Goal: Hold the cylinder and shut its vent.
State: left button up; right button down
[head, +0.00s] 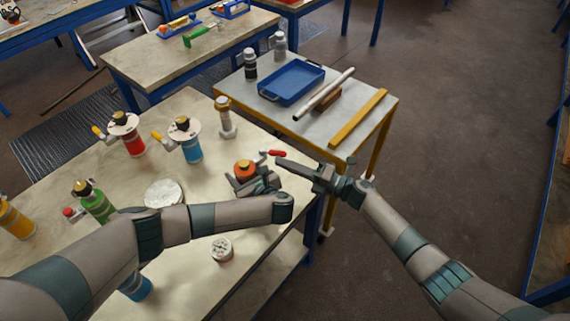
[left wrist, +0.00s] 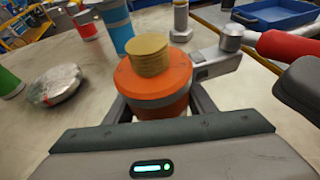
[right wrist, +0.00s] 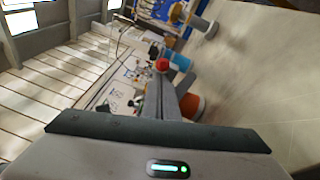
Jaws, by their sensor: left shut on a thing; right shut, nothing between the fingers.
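The orange cylinder (head: 245,170) stands on the bench near its right edge; the left wrist view shows its body (left wrist: 150,82) and brass cap (left wrist: 151,55). My left gripper (head: 254,184) is shut around its body. A grey vent arm (left wrist: 215,62) sticks out to the right of the cap and carries a red handle (head: 277,153), also in the left wrist view (left wrist: 290,47). My right gripper (head: 279,162) is shut and empty, its tips close beside the handle; I cannot tell whether they touch. In the right wrist view the cylinder (right wrist: 192,106) is partly hidden behind the fingers.
A red vessel (head: 133,145), blue vessel (head: 190,150), green vessel (head: 97,205) and yellow vessel (head: 15,222) stand on the bench. A metal disc (head: 163,193) and small round part (head: 221,249) lie nearby. A cart holds a blue tray (head: 291,84).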

pick_arm(q)
jog(key=shift+o, duration=0.2)
jog(key=shift+d, duration=0.1)
pick_arm(e)
jog(key=w, duration=0.8)
jog(key=shift+w+d, duration=0.15)
jog(key=shift+d, duration=0.05)
pick_arm(q)
jog(key=shift+s+f, duration=0.1)
pick_arm(e)
jog(key=shift+a+r, duration=0.1)
dwell(0.4)
jog(key=v, duration=1.2)
